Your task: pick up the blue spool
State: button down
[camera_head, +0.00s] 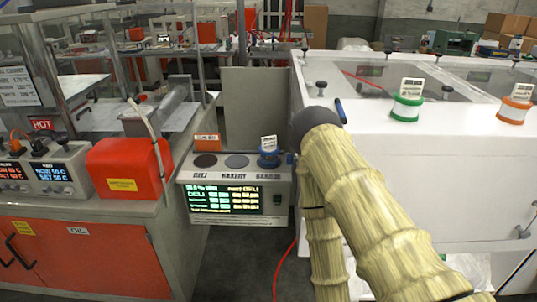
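The blue spool (268,159) stands on top of a grey scale unit, at the right end of its row of round pads. A white printed label stands up from the spool. The spool is small in this view and looks free of anything gripping it. My arm, in a tan ribbed cover with a dark rounded joint, rises from the lower right, just right of the spool. A second covered section runs down beside it. My gripper is not visible, so its opening and distance from the spool cannot be seen.
A green spool (406,108) and an orange spool (514,110) stand on the white machine (455,165) at right. A red machine (128,166) stands left.

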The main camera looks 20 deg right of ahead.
aim_at(268, 150)
jog(key=u, duration=0.5)
jog(key=k, duration=0.65)
jog(key=u, duration=0.95)
jog(key=k, duration=0.65)
jog(key=u, duration=0.55)
jog(key=i, duration=1.55)
jog(key=z, duration=0.7)
jog(key=i, duration=1.25)
jog(key=z, duration=1.75)
jog(key=i, duration=0.7)
jog(key=z, duration=0.8)
